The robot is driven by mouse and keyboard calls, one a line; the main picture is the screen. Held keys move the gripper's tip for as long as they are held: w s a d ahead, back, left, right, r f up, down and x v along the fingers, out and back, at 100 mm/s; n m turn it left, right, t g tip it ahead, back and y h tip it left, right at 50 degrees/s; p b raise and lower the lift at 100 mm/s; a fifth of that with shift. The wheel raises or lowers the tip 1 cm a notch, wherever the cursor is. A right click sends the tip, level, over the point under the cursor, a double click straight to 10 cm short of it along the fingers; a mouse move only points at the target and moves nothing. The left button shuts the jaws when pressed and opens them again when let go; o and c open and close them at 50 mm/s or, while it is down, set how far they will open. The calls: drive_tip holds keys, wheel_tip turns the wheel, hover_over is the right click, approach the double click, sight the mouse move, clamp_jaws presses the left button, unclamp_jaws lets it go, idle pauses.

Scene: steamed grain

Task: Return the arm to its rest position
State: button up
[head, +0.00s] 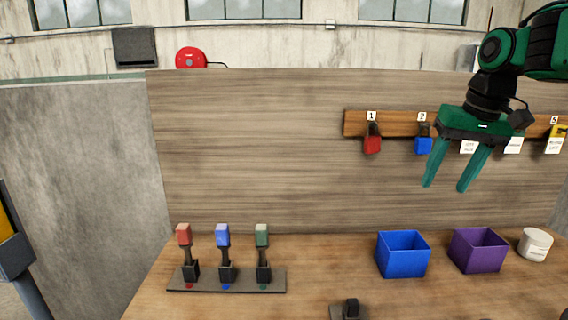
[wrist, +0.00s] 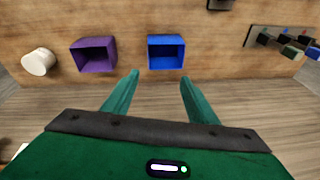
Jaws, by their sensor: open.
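My gripper (head: 443,188) is green with a dark band, and hangs in front of the wooden back board at the upper right of the head view. Its two fingers point down and stand apart with nothing between them. In the wrist view the gripper (wrist: 160,84) is also open and empty. The fingertips are above the blue box (head: 402,254), well clear of it. The blue box also shows in the wrist view (wrist: 166,52), just beyond the fingertips.
A purple box (head: 478,250) and a white jar (head: 535,245) stand right of the blue box. A base with red, blue and green levers (head: 226,279) is at left. A numbered rail (head: 357,124) with hanging red and blue items runs behind my gripper.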

drive_tip(key=s+d+f+m+g, duration=0.1)
drive_tip(key=s+d+f, duration=0.1)
drive_tip(key=s+f, duration=0.4)
drive_tip(key=s+d+f+m+g, duration=0.1)
drive_tip(key=s+d+f+m, duration=0.1)
drive_tip(key=s+f, duration=0.5)
drive_tip(key=s+d+f+m, duration=0.1)
drive_tip(key=s+d+f, duration=0.1)
drive_tip(key=s+f, duration=0.5)
drive_tip(key=shift+s+f+m+g+h, duration=0.1)
drive_tip(key=shift+s+m+g+h, duration=0.25)
drive_tip(key=shift+s, duration=2.6)
drive_tip(key=shift+w+d+f, duration=0.1)
drive_tip(key=shift+w+f, duration=0.2)
drive_tip(key=shift+w, duration=0.45)
drive_tip(key=shift+s+r, duration=0.1)
